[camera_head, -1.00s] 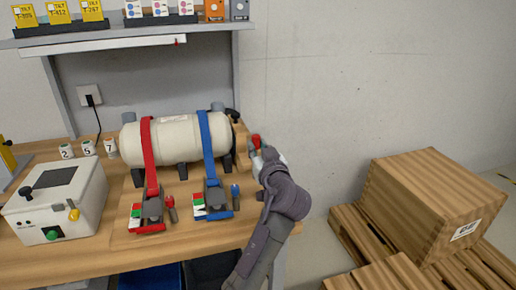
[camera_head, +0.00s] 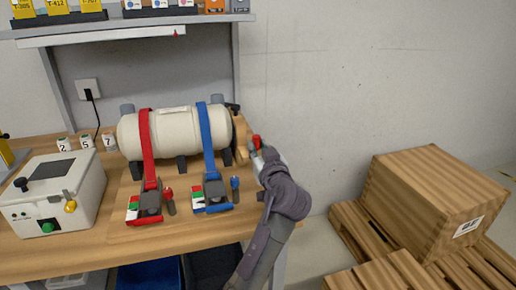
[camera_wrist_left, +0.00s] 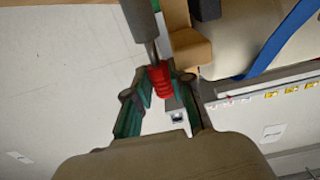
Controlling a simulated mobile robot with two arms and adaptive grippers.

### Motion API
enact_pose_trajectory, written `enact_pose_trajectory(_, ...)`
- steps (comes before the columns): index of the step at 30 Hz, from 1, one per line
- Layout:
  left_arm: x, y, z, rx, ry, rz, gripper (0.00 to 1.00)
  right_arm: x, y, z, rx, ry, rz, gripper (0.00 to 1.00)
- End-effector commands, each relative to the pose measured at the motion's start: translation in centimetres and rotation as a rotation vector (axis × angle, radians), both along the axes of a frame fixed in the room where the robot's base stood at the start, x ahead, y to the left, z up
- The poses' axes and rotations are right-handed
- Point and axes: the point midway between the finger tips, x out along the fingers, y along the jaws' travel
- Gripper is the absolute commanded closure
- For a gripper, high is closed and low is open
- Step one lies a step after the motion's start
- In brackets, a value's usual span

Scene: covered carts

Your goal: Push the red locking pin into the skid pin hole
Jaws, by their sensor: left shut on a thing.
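The red locking pin (camera_head: 257,141) is between the fingers of my left gripper (camera_head: 256,149), just off the right end of the bench. In the left wrist view my left gripper (camera_wrist_left: 155,92) is shut on the ribbed red part of the pin (camera_wrist_left: 161,80). A thin metal shaft runs from it to a grey cylinder (camera_wrist_left: 140,20); I cannot tell whether that cylinder belongs to the pin. The wooden skid end (camera_head: 241,135) lies just left of the gripper, beside the cream tank (camera_head: 170,133). The pin hole is not visible. My right gripper is not in view.
Red (camera_head: 147,150) and blue (camera_head: 208,145) straps cross the tank, with ratchets in front. A white control box (camera_head: 50,195) stands at the left. A wooden crate (camera_head: 415,195) on pallets stands to the right. Bare wall lies behind the gripper.

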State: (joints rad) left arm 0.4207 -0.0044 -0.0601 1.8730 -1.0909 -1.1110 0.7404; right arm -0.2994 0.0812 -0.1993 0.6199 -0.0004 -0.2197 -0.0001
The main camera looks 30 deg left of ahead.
Motion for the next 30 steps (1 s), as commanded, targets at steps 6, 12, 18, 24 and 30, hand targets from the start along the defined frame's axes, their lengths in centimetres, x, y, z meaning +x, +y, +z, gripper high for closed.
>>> enact_pose_trajectory(6, 0.0, 0.0, -0.2, -0.001, 0.002, 0.0, 1.0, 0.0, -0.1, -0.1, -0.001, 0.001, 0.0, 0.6)
enact_pose_trajectory(12, 0.0, 0.0, 0.5, -0.002, 0.001, 0.0, 1.0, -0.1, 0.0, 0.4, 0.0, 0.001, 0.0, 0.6)
enact_pose_trajectory(18, 0.0, 0.0, 1.4, -0.001, 0.001, 0.0, 1.0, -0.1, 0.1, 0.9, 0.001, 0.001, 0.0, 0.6)
enact_pose_trajectory(24, 0.0, 0.0, 1.9, -0.001, 0.001, 0.0, 1.0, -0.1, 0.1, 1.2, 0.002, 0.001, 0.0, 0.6)
enact_pose_trajectory(30, 0.0, 0.0, 1.9, 0.0, 0.0, 0.0, 1.0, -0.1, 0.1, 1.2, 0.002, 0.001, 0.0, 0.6)
